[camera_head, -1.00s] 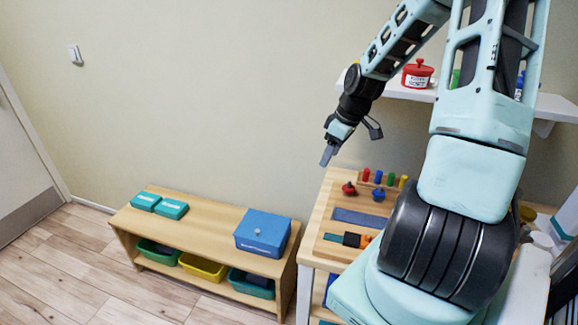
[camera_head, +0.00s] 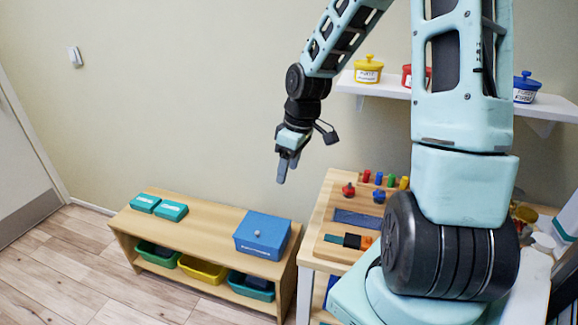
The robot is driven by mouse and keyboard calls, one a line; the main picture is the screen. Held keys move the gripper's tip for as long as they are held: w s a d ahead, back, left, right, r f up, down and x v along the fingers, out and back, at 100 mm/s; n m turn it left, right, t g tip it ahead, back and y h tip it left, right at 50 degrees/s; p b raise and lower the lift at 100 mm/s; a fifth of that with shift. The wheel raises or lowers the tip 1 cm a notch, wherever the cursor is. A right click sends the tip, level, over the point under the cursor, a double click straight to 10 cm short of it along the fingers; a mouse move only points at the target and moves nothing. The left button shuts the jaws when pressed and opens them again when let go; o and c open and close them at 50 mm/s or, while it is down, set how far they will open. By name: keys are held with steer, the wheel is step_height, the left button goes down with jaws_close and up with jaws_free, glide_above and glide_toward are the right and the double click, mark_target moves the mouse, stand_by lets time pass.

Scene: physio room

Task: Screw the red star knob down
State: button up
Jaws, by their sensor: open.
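The red star knob (camera_head: 348,190) stands near the back left of the wooden work table (camera_head: 316,226), in front of a row of small coloured pegs. A blue knob (camera_head: 379,196) stands to its right. How far the red knob is screwed in is too small to tell. My gripper (camera_head: 287,170) is open and empty, pointing down in the air. It appears up and to the left of the red knob, apart from it, over the gap between the low bench and the table.
A low bench (camera_head: 185,232) with a blue box (camera_head: 262,235) and two teal boxes stands left. A white shelf (camera_head: 395,90) with labelled jars hangs behind my arm. A blue strip and a dark-and-orange piece (camera_head: 352,241) lie on the table.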

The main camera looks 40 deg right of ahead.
steer(key=shift+o, duration=0.2)
steer(key=t, duration=0.3)
glide_toward(349, 189)
steer(key=p+x, duration=0.1)
steer(key=x, duration=0.7)
steer(key=shift+w+d+f, duration=0.1)
steer(key=shift+f, duration=0.1)
steer(key=shift+c, duration=0.3)
steer(key=shift+m, duration=0.3)
steer(key=c, duration=1)
